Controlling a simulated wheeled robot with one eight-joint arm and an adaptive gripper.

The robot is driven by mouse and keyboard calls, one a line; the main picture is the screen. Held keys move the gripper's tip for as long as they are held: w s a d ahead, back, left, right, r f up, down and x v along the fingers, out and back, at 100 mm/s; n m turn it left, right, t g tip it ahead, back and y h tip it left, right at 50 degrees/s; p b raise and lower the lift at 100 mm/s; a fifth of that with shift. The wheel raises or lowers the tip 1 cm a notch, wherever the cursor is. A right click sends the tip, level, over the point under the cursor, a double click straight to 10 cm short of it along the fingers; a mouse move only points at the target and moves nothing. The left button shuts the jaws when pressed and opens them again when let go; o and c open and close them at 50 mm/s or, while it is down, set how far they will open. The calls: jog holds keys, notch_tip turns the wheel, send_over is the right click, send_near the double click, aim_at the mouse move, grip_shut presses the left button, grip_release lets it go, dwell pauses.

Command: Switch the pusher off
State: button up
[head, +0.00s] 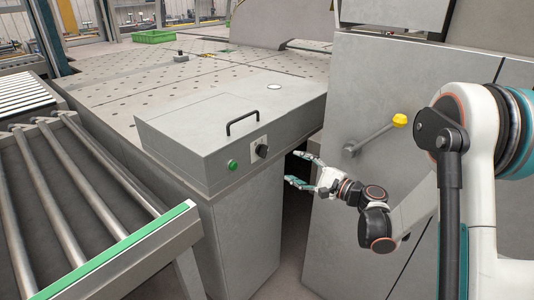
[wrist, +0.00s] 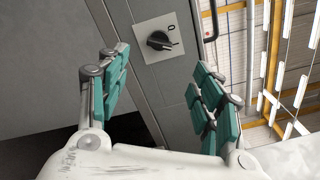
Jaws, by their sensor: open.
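The pusher's control is likely the black rotary knob (head: 262,151) on a pale square plate, on the front of the grey box. In the wrist view the knob (wrist: 160,41) lies ahead, between and beyond my fingertips. A "0" mark shows on its plate (wrist: 149,27), up and right of the knob. The knob's pointer lies toward the right in that view, away from the "0". My gripper (head: 298,168) is open and empty, to the right of the knob and apart from it. Its teal-padded fingers (wrist: 156,62) stand wide apart in the wrist view.
A green button (head: 232,164) sits left of the knob, and a black handle (head: 242,122) stands on the box top. A lever with a yellow end (head: 399,121) sticks out of the grey cabinet (head: 350,90) behind my arm. A roller conveyor (head: 70,190) is at the left.

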aim_at(266, 153)
jog(key=b+x, duration=0.3)
jog(key=x, duration=1)
jog(key=shift+w+a, duration=0.1)
jog(key=shift+a, duration=0.05)
jog(key=c, duration=1.1)
